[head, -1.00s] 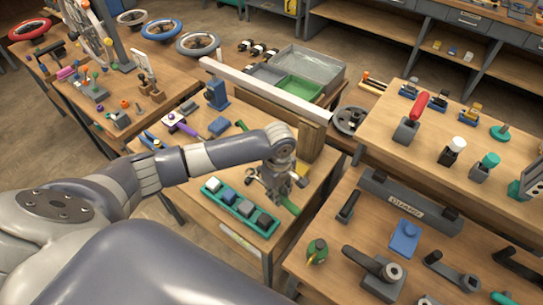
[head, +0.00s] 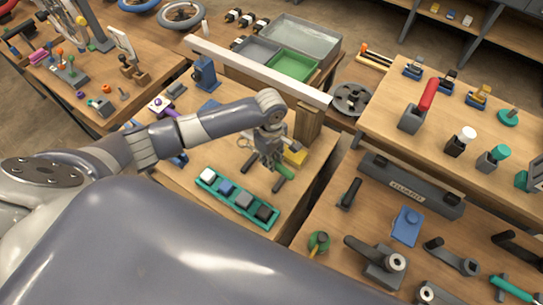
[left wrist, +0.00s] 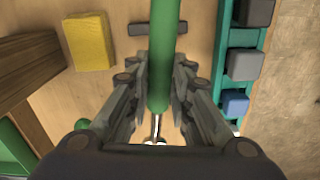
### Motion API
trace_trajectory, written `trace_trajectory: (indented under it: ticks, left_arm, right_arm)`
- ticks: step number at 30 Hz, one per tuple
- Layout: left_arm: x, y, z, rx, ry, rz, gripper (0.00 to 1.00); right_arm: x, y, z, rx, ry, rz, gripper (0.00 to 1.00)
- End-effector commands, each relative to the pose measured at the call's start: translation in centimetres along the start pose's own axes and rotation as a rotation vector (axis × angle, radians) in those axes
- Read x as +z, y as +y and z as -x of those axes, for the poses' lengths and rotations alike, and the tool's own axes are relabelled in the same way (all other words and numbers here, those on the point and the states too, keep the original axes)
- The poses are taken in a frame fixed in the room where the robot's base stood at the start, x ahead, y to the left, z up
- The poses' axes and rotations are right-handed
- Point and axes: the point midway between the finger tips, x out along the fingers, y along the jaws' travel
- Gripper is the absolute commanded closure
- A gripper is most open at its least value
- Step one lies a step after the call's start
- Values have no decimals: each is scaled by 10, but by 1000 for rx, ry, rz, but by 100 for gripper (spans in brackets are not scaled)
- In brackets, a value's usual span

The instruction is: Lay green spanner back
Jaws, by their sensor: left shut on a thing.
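The green spanner's handle (left wrist: 161,45) runs from the top of the left wrist view down between the fingers of my left gripper (left wrist: 160,85). A thin metal shank shows below the handle's end. In the head view my left gripper (head: 271,158) is shut on the spanner over the middle workbench (head: 318,165), and bits of green handle (head: 279,184) show below the fingers. Whether the spanner touches the bench is unclear. My right gripper is out of view.
A teal tray (head: 270,224) of blocks lies in front of the gripper. A yellow block (head: 295,157) and wooden post (head: 308,124) stand close behind. A dark bar (left wrist: 157,29) lies below the handle. Other benches hold levers and tools.

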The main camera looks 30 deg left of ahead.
Motion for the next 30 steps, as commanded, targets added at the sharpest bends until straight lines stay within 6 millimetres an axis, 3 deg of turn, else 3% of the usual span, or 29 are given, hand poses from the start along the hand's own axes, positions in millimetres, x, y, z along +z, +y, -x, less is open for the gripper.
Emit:
trace_trajectory:
  ticks: [3,7,19,30]
  left_arm:
    - [1,-1,-17,-3,-2,0,100]
    - [0,-1,-30,-2,-1,-1,100]
    - [-1,0,-64,-1,-1,-1,100]
    - [-1,0,-70,0,-1,-1,100]
  right_arm:
    - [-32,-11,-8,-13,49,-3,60]
    - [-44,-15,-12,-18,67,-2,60]
    - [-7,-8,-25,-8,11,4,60]
    - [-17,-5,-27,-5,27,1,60]
